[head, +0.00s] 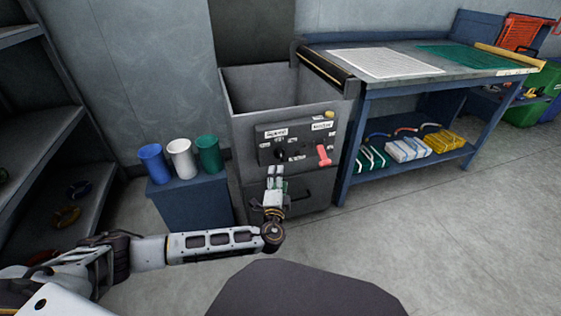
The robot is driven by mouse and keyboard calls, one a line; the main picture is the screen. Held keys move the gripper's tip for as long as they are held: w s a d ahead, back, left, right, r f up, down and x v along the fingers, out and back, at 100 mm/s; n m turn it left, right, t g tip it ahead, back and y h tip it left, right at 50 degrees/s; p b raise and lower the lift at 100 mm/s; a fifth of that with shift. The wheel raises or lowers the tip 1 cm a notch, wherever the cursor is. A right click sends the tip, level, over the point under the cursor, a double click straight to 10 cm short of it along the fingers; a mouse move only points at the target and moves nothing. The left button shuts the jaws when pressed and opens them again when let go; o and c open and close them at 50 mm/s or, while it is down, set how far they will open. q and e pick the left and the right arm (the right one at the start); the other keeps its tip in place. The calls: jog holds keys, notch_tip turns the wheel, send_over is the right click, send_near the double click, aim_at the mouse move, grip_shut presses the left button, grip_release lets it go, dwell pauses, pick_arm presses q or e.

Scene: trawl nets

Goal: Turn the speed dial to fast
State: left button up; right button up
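A grey machine cabinet (237,127) stands in the middle with a dark control panel (300,138) on its front. A round black dial (280,153) is on the left part of the panel, with small white labels around it, too small to read. Its pointer setting cannot be made out. My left gripper (275,171) is in front of the cabinet, just below the dial, with its fingers pointing up toward it. Whether the fingers touch the dial or are open or shut is not clear. My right gripper is not in view.
A red lever (323,155) is on the panel right of the dial. Blue, white and green cups (180,160) stand on a low blue box (190,197) left of the cabinet. A workbench (400,82) stands right, dark shelving (35,150) left. Floor at right is clear.

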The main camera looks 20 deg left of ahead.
aim_at(281, 158)
pick_arm(q)
jog(key=shift+b+x, duration=1.7)
jog(key=shift+x, duration=3.55)
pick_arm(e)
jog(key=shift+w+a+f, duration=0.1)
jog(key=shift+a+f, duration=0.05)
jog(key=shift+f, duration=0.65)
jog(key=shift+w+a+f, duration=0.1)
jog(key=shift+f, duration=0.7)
pick_arm(q)
jog(key=shift+f, duration=0.1)
jog(key=c, duration=1)
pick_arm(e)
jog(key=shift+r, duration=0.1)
